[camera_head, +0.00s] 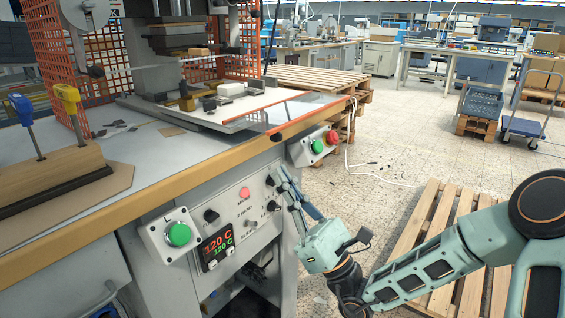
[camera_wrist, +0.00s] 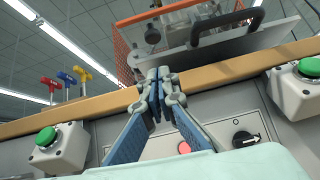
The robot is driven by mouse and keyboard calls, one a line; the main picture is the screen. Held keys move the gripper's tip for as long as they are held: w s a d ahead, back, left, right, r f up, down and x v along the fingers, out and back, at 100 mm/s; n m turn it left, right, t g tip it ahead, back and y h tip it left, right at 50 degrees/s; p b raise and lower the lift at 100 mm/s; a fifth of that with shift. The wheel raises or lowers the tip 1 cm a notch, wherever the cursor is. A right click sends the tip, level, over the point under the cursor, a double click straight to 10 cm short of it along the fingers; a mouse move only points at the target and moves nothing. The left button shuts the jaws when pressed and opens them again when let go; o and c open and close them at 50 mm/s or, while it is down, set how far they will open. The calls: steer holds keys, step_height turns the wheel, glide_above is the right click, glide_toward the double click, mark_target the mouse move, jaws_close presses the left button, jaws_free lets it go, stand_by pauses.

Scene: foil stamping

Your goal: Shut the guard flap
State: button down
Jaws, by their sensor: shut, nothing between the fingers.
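The guard flap (camera_head: 302,106) is a clear panel with orange-red edges at the front of the stamping press. It lies roughly flat, folded down and reaching out over the bench's front edge. In the wrist view I see what looks like its clear sheet (camera_wrist: 205,38) from below, with a black bar handle (camera_wrist: 226,24). My gripper (camera_head: 279,177) is in front of the control panel, below the bench edge and below the flap, touching neither as far as I can tell. In the wrist view its blue fingers (camera_wrist: 156,82) are together and empty, pointing up towards the bench edge.
The wooden bench edge (camera_head: 190,180) lies above my gripper. Green buttons (camera_head: 179,234) and a green-and-red button box (camera_head: 318,146) stick out from the front. An orange mesh guard (camera_head: 103,70) surrounds the press. A pallet (camera_head: 418,240) lies on the floor at right.

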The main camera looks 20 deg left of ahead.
steer(key=shift+w+a+r+b, duration=0.15)
steer(key=shift+r+b, duration=0.15)
steer(key=shift+r, duration=1.95)
steer(key=shift+r, duration=0.1)
